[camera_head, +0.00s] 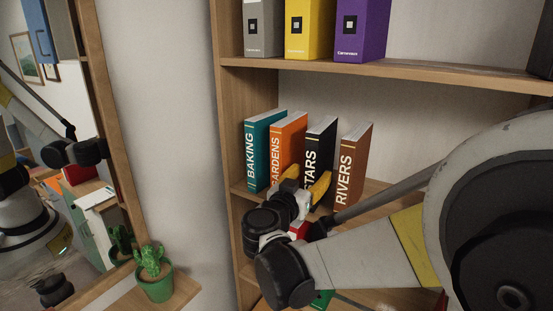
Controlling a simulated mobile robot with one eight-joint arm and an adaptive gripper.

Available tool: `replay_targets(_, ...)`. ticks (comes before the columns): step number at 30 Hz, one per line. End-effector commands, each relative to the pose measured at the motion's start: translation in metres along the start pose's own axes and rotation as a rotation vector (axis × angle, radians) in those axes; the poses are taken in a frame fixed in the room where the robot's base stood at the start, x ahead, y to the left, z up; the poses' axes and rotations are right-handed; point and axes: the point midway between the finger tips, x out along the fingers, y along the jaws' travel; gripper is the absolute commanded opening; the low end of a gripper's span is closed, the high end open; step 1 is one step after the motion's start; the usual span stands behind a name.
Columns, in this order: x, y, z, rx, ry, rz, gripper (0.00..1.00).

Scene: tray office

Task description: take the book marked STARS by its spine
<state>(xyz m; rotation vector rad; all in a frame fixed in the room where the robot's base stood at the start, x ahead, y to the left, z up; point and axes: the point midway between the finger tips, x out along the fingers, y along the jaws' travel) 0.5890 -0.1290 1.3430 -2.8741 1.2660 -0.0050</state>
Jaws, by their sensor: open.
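The book marked STARS (321,141) is black with white letters and stands upright on the middle shelf. It stands between the orange GARDENS book (289,135) and the brown RIVERS book (353,160). My gripper (307,177) is open in front of the STARS spine, its yellow fingers near the spine's lower left and right sides. The gripper hides the lower part of the spine. I cannot tell whether the fingers touch the book.
A teal BAKING book (262,150) stands at the left of the row. Grey (263,28), yellow (306,30) and purple (361,30) binders stand on the upper shelf (400,74). A mirror (128,215) and potted cactus (154,285) are at left. My arm covers the lower right.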

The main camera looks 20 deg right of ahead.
Motion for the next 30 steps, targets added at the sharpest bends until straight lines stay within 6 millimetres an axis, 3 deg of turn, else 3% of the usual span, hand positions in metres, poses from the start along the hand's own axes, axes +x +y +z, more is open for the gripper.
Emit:
replay_targets(15,0.063,0.005,0.007,-0.001,-0.002,0.001,0.58)
replay_targets(24,0.069,0.004,0.006,-0.001,-0.002,-0.001,0.58)
replay_targets(30,0.068,0.004,0.006,-0.001,-0.002,-0.001,0.0)
